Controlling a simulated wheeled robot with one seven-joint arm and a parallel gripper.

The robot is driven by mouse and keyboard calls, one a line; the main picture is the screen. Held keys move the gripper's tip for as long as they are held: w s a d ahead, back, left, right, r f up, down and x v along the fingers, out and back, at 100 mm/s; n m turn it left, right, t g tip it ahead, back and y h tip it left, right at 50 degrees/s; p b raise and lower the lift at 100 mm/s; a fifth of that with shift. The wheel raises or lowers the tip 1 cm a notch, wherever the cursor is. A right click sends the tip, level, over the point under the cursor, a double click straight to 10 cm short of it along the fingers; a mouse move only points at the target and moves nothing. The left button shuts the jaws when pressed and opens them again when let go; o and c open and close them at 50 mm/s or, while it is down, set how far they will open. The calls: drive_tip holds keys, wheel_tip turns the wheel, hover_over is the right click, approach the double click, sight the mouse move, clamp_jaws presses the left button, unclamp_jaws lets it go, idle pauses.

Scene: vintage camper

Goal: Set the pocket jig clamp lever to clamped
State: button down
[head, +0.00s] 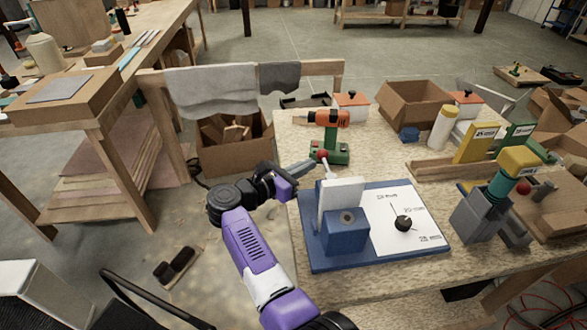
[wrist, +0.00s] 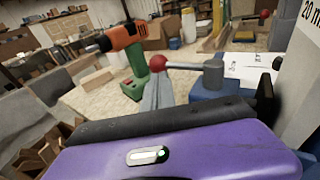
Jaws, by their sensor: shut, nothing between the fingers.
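The pocket jig has a blue base (head: 318,258), a blue block (head: 345,238), a white upright board (head: 343,194) and a white panel (head: 392,228) with a black knob. Its clamp lever (head: 327,168) is a pale rod ending in a red ball, tilted up and away behind the upright board. In the wrist view the red ball (wrist: 153,62) sits at the left end of the rod, which runs to a grey pivot (wrist: 213,75). My gripper (head: 310,164) is shut and empty, with its tips close beside the ball. I cannot tell whether they touch it.
An orange and green drill (head: 330,132) stands just behind the lever. Another clamp device (head: 492,205) stands to the right of the jig. Cardboard boxes (head: 412,103), a white bottle (head: 441,128) and yellow and green blocks fill the back right. The bench's front left is clear.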

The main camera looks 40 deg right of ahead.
drive_tip(key=shift+d, duration=0.55)
drive_tip(key=shift+f+g+b, duration=0.1)
drive_tip(key=shift+g+b, duration=0.2)
drive_tip(key=shift+b, duration=0.25)
